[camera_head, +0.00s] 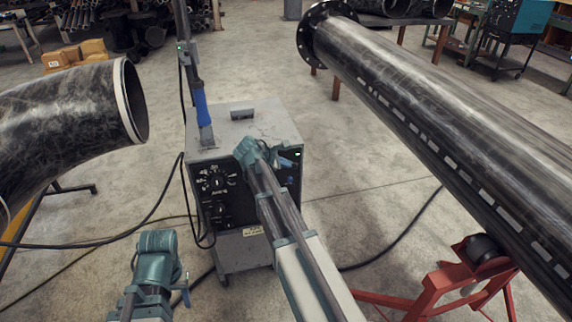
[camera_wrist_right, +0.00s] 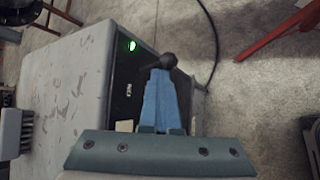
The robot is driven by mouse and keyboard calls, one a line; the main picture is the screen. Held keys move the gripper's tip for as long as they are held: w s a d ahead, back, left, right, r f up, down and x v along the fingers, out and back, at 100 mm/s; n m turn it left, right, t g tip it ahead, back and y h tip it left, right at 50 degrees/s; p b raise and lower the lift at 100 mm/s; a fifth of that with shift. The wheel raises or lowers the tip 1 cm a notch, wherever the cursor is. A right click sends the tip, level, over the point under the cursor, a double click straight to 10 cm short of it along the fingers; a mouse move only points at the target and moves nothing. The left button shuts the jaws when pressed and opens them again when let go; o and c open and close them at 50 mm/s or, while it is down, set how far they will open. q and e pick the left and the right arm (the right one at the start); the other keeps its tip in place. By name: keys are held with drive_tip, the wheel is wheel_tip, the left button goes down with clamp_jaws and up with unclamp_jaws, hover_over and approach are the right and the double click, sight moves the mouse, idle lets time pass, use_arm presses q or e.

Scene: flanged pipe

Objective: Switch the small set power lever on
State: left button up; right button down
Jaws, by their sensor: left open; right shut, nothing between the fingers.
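The small set is a grey box-shaped power unit (camera_head: 245,130) with a black front panel, standing on the floor at the middle of the head view. In the right wrist view its power lever (camera_wrist_right: 168,62) shows as a black ball knob on a short stalk at the panel. A green lamp (camera_wrist_right: 131,45) glows beside it. My right gripper (camera_wrist_right: 161,73) is shut and empty, its blue fingertips at the knob; whether they touch it I cannot tell. In the head view the right gripper (camera_head: 290,162) covers the lever. My left gripper (camera_head: 184,290) is open, low at the left.
A large flanged pipe (camera_head: 430,110) on a red stand (camera_head: 455,290) runs along the right. A pipe elbow (camera_head: 70,125) is at the left. A blue-handled tool (camera_head: 202,108) stands at the set's top. Cables cross the floor.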

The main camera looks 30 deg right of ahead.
drive_tip(key=shift+f, duration=0.1)
drive_tip(key=a+r+p, duration=0.4)
drive_tip(key=a, duration=0.4)
drive_tip(key=shift+a+r, duration=0.15)
drive_tip(key=shift+a, duration=0.15)
idle(0.4)
idle(0.3)
drive_tip(key=s+a+f+m+g+y+p, duration=0.1)
drive_tip(key=s+a+m+y, duration=0.2)
drive_tip(key=s+a, duration=0.9)
drive_tip(key=s+a+f+m+g+y+p, duration=0.2)
drive_tip(key=s+a+m+y, duration=0.2)
drive_tip(key=s+a, duration=0.9)
drive_tip(key=shift+s+a+f+m+g+y, duration=0.15)
drive_tip(key=shift+s+f+m+g+y, duration=0.15)
drive_tip(key=shift+s+m, duration=0.8)
